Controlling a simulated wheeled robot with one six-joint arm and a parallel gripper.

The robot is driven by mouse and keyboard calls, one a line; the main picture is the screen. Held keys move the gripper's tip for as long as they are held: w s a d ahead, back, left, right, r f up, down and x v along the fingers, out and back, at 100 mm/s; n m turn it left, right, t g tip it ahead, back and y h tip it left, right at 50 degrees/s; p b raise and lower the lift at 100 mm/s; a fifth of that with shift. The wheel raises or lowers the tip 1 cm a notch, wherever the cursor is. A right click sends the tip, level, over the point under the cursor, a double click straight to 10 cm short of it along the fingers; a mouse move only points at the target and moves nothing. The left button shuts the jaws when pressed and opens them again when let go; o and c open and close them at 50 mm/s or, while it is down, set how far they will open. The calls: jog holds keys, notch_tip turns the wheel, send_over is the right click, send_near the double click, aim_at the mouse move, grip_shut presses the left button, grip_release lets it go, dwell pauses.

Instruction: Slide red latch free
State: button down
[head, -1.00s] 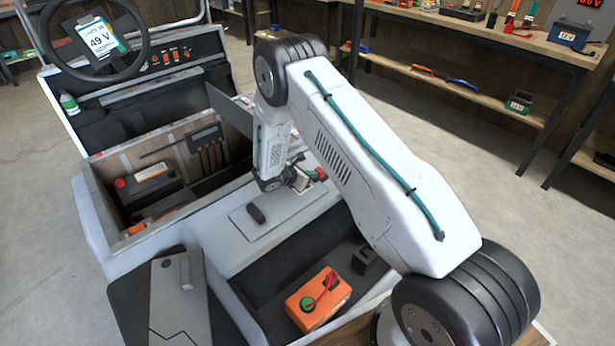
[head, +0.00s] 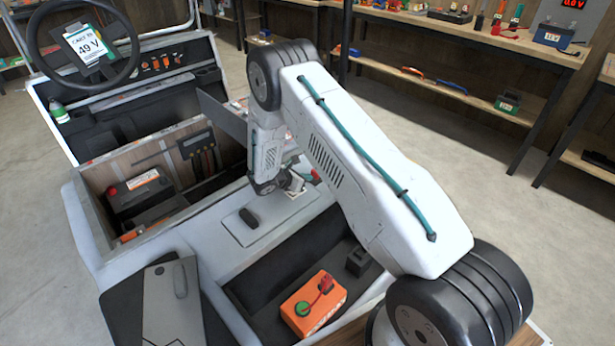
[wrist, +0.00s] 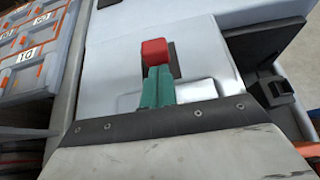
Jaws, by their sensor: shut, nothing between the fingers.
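The red latch (wrist: 154,52) shows as a small red block on the white cart surface in the wrist view, beside a dark narrow slot (wrist: 173,60). My gripper (wrist: 157,84) has its teal fingertips shut together, with nothing between them. The fingertips are just below the red latch in that picture, close against it; I cannot tell if they touch. In the head view my gripper (head: 291,181) is low over the cart's white deck, and only a bit of red (head: 315,174) shows beside it, mostly hidden by the arm.
A flat panel with a black handle (head: 249,217) lies left of my gripper. An open bay (head: 258,293) in front holds an orange battery (head: 313,304). A compartment at left holds a black battery (head: 143,190). The steering wheel (head: 83,42) stands at the back left.

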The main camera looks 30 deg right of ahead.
jog(key=v, duration=0.8)
jog(key=f+v, duration=0.1)
jog(key=v, duration=0.3)
jog(key=shift+a, duration=0.45)
